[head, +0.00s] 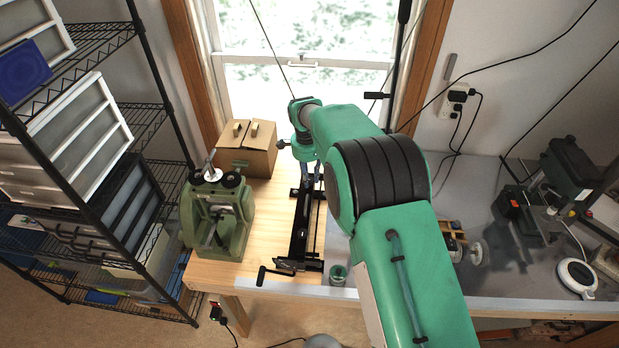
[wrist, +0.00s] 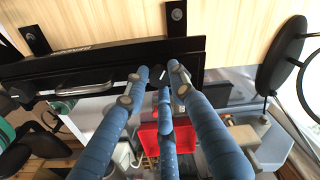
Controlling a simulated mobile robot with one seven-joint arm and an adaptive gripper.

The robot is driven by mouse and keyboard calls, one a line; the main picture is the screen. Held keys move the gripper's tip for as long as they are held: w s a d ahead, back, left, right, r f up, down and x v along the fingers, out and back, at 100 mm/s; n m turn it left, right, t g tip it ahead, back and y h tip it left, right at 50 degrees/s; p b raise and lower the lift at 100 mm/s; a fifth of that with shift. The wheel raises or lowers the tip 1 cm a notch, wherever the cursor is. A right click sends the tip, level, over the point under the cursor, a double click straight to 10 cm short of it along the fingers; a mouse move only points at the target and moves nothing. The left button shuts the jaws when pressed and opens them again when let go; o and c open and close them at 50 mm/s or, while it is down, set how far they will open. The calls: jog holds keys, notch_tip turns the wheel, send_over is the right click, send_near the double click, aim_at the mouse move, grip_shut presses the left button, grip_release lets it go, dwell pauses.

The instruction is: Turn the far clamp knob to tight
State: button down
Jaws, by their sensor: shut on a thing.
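A long black clamp rail (head: 303,225) lies on the wooden bench in the head view, running from the near edge towards the window. It also crosses the upper part of the wrist view (wrist: 90,60). My gripper (head: 310,178) reaches down over the far end of the rail. In the wrist view my blue fingers (wrist: 160,84) close around a small black clamp knob (wrist: 157,74) with a white mark. The fingers hide much of the knob, so I cannot tell its exact setting. In the head view the gripper and arm hide this knob.
A black crank handle (head: 262,272) sticks out at the near end of the clamp. A green machine (head: 232,243) stands to the left, a cardboard box (head: 262,160) behind it. A small green jar (head: 337,275) is right of the rail. Wire shelves (head: 150,115) stand at far left.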

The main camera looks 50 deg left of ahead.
jog(key=c, duration=1.5)
grip_release()
jog(key=shift+o, duration=0.2)
notch_tip(320, 180, up, 12)
jog(key=shift+s, duration=0.3)
